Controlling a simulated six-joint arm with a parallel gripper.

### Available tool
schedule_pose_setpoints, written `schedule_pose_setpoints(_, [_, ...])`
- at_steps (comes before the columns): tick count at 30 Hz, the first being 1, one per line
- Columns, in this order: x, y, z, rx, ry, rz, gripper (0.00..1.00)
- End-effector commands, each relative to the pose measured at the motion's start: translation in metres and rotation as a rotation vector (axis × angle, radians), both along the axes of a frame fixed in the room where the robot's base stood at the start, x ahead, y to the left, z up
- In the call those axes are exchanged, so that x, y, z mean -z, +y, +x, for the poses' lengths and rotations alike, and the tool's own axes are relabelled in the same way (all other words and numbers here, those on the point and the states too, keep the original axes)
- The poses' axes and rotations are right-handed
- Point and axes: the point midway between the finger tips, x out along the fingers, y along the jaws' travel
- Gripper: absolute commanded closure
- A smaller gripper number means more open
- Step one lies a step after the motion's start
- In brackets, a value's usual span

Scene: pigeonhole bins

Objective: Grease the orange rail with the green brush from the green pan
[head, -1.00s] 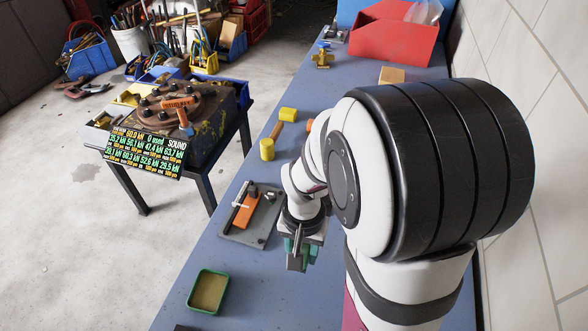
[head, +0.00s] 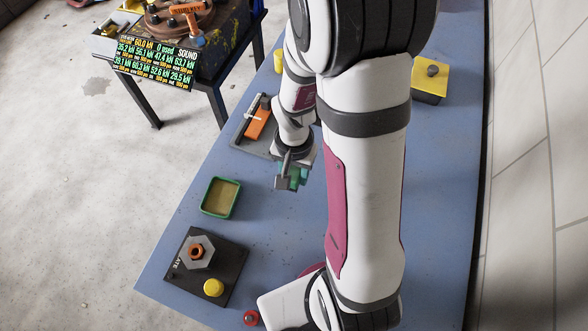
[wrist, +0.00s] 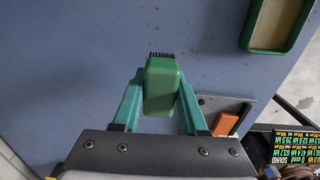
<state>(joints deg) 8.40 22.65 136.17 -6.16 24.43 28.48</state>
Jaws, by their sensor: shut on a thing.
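My gripper (wrist: 161,88) is shut on the green brush (wrist: 161,80), with a teal finger on each side of it. The brush's dark bristles stick out beyond the fingertips in the wrist view. In the head view my gripper (head: 292,180) hangs over the blue bench, right of the green pan (head: 215,214) and below and right of the orange rail (head: 257,122). The pan has a tan filling; its rim (wrist: 249,25) shows at the wrist view's upper right. The rail lies on a grey plate (head: 243,143); it also shows in the wrist view (wrist: 227,124). The brush touches neither.
A dark plate (head: 182,282) with a hex nut and yellow knob sits at the bench's near left. A red button (head: 251,318) is near my base. A yellow box (head: 430,78) stands at right. A side table with a display (head: 155,62) is beyond the bench's left edge.

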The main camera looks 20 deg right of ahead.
Motion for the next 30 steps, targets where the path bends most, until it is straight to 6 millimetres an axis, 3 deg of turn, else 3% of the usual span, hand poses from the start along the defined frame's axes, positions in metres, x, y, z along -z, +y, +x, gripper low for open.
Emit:
schedule_pose_setpoints(20, [0.041,0.0,-0.001,0.0,0.003,0.0,1.0])
schedule_pose_setpoints(21, [0.043,0.0,0.0,0.0,0.001,0.0,0.56])
schedule_pose_setpoints(27, [0.042,0.0,0.0,0.0,0.0,0.0,0.23])
schedule_pose_setpoints(30, [0.042,0.0,0.0,0.0,0.001,0.001,0.23])
